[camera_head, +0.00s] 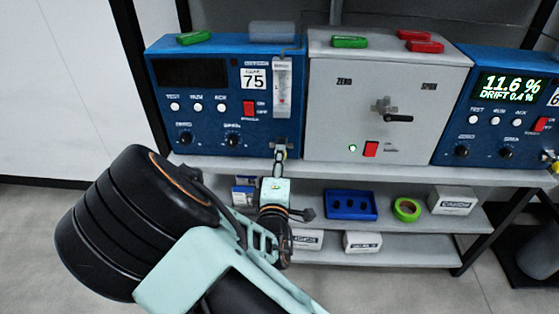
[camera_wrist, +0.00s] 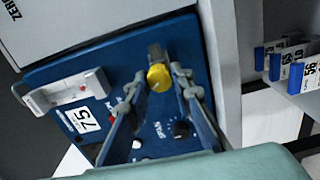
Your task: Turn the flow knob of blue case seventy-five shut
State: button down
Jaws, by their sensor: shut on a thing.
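The blue case seventy-five (camera_head: 214,75) stands at the left on the shelf top, with a dark display and a "75" label. Its flow tube (camera_head: 282,88) is on the right of its front, with the metal valve fitting below. In the wrist view the case (camera_wrist: 185,52) appears turned, and the yellow flow knob (camera_wrist: 159,78) lies between my fingertips. My gripper (camera_wrist: 157,80) is shut on this knob, one finger on each side. In the head view my gripper (camera_head: 280,154) reaches the valve at the case's lower right, and the knob is mostly hidden there.
A grey case (camera_head: 340,80) with a lever (camera_head: 398,118) and red switch stands close at the right. Another blue case (camera_head: 477,124) with a lit display is beyond it. Green and red clips lie on top. The lower shelves hold a blue tray (camera_head: 350,215), green tape (camera_head: 407,208) and boxes.

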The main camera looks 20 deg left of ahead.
jog(key=m+b, duration=0.2)
jog(key=m, duration=0.4)
jog(key=shift+r, duration=0.1)
jog(key=shift+m, duration=0.3)
dwell(0.3)
jog(key=c, duration=1.7)
grip_release()
jog(key=v, duration=1.2)
jog(key=shift+a, duration=0.1)
